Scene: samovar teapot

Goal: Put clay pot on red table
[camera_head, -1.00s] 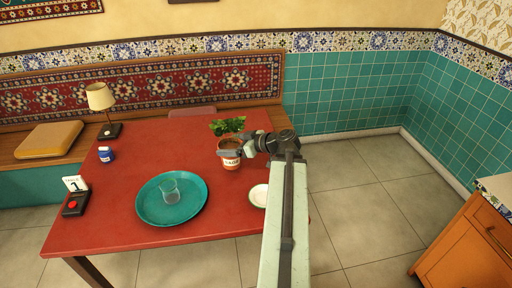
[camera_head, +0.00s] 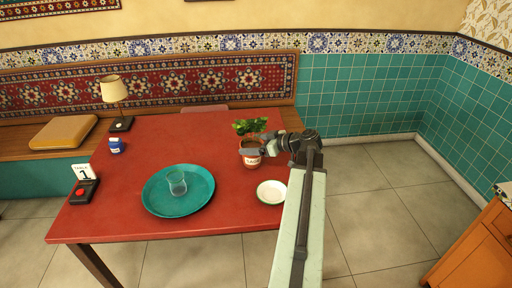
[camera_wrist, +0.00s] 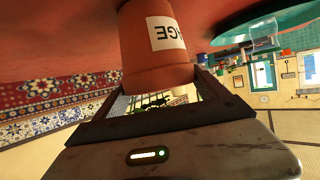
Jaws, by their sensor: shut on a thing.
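The terracotta clay pot (camera_head: 252,160) with a white label is over the right part of the red table (camera_head: 175,135). In the wrist view, which is upside down, the clay pot (camera_wrist: 150,50) stands between both fingers, its base close to the red surface. I cannot tell whether it touches. Green leaves (camera_head: 249,126) show just above the pot's rim in the head view. My gripper (camera_head: 256,150) is shut on the pot from the right, and its fingers (camera_wrist: 160,88) flank the pot in the wrist view.
A white plate (camera_head: 271,192) lies just in front of the pot. A teal tray (camera_head: 200,203) with a clear glass (camera_head: 177,183) is at front left. A lamp (camera_head: 113,90), blue jar (camera_head: 116,146) and number sign (camera_head: 83,172) stand along the left edge. The table's middle is clear.

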